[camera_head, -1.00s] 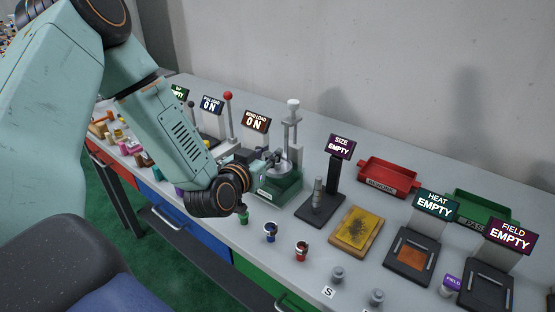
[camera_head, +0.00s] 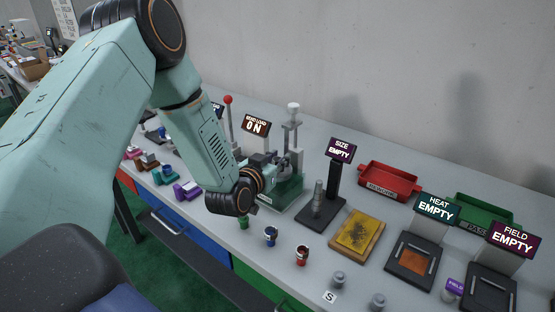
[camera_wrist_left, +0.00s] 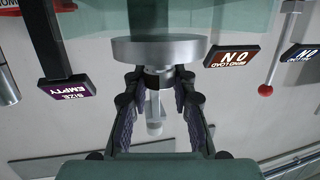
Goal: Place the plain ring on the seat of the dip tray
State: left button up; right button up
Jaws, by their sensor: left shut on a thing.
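My left gripper (camera_head: 280,164) is at the metal post of the green bend-load stand (camera_head: 284,195). In the left wrist view its two fingers (camera_wrist_left: 157,77) are closed on a small ring-like piece (camera_wrist_left: 154,82), just beside a round silver disc (camera_wrist_left: 158,48). The piece is mostly hidden by the fingers and disc, so whether it is the plain ring is not clear. My right gripper is not in view.
The bend-load sign (camera_head: 255,125) reads ON. A size post (camera_head: 333,183), a yellow pad (camera_head: 358,236), a red tray (camera_head: 388,182) and a heat plate (camera_head: 414,260) stand to the right.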

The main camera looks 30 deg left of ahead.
pick_arm(q)
jog(key=shift+f, duration=0.1)
jog(key=o, duration=1)
jog(key=shift+w+f, duration=0.1)
jog(key=shift+r, duration=0.25)
jog(key=p+v, duration=0.2)
jog(key=v, duration=1)
